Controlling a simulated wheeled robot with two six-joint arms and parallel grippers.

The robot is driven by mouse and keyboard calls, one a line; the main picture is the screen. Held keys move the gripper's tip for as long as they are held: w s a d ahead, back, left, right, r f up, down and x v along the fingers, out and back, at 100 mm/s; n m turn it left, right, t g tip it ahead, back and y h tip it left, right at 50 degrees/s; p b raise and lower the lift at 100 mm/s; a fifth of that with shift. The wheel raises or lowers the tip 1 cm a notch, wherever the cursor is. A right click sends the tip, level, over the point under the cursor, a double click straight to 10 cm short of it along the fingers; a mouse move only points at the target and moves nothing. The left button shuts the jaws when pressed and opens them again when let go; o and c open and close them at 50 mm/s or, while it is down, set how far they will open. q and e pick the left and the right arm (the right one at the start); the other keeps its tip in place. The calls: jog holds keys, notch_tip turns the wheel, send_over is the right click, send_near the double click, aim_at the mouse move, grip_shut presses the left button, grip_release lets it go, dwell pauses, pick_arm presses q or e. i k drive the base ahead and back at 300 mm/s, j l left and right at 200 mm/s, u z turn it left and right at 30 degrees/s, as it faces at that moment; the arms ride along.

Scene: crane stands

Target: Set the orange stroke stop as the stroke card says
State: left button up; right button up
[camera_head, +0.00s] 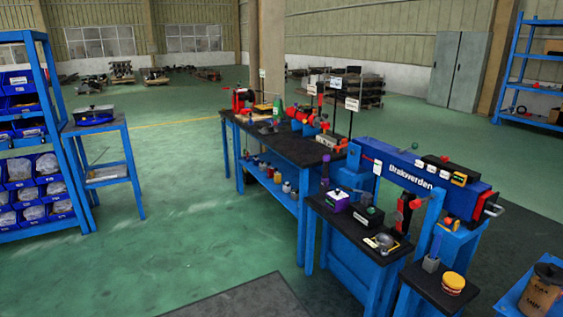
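Neither of my grippers shows in the head view. A blue machine (372,153) with white lettering stands at the right. It has a red end with a handle (492,210) and an orange-yellow part (459,179) on top. I cannot tell whether that part is the stroke stop. A round orange-yellow piece (453,283) sits on the small dark-topped stand (422,287) in front. Several white cards stand on poles behind the machine, one of them a larger card (352,104). Their writing is too small to read, so I cannot tell which is the stroke card.
A dark-topped blue bench (300,152) runs behind the machine. A smaller dark-topped table (345,222) holds a purple box (335,200) and a round gauge-like item (382,241). Blue bin shelves (42,72) stand left. A brown can (541,294) is at lower right. Green floor (180,225) is open centre-left.

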aim_at(344, 143)
jog(key=i+z, duration=0.2)
jog(key=i, duration=0.35)
jog(key=i+j+z, duration=0.25)
jog(key=i, duration=0.3)
jog(key=i+j+z, duration=0.2)
jog(key=i, duration=0.35)
